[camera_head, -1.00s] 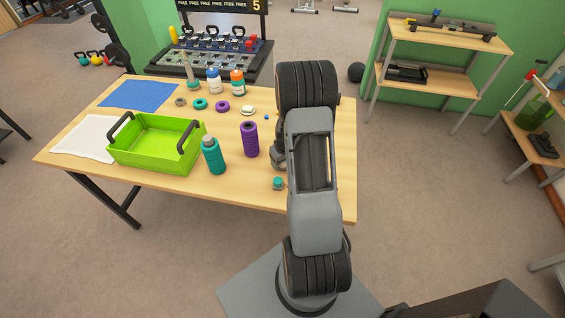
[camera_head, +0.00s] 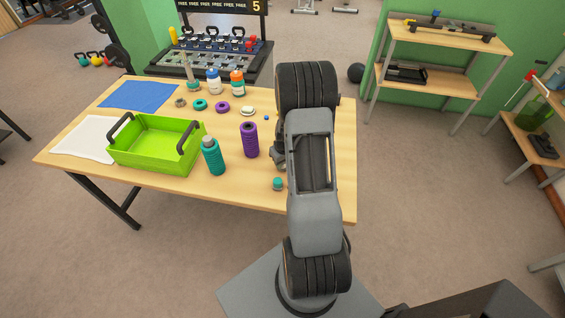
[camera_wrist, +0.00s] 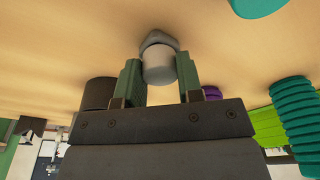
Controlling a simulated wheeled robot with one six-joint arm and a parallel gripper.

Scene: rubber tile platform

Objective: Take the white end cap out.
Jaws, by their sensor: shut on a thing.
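The white end cap (camera_wrist: 158,65) shows in the wrist view as a short, pale cylinder between the two finger pads. My gripper (camera_wrist: 159,78) is shut on it, one greenish pad on each side. A grey, angular piece (camera_wrist: 160,39) surrounds its far end, close to the wooden table surface. I cannot tell whether the cap is still seated in that piece. In the head view my arm hides the cap, and only a dark part of the gripper shows at the arm's left edge.
The wooden table (camera_head: 235,190) holds a lime green crate (camera_head: 150,163), a teal ribbed bottle (camera_head: 213,157), a purple ribbed roller (camera_head: 250,140) and a small teal-topped piece (camera_head: 278,184) near the front edge. Rings and bottles stand farther back. A dark cylinder (camera_wrist: 97,93) shows in the wrist view.

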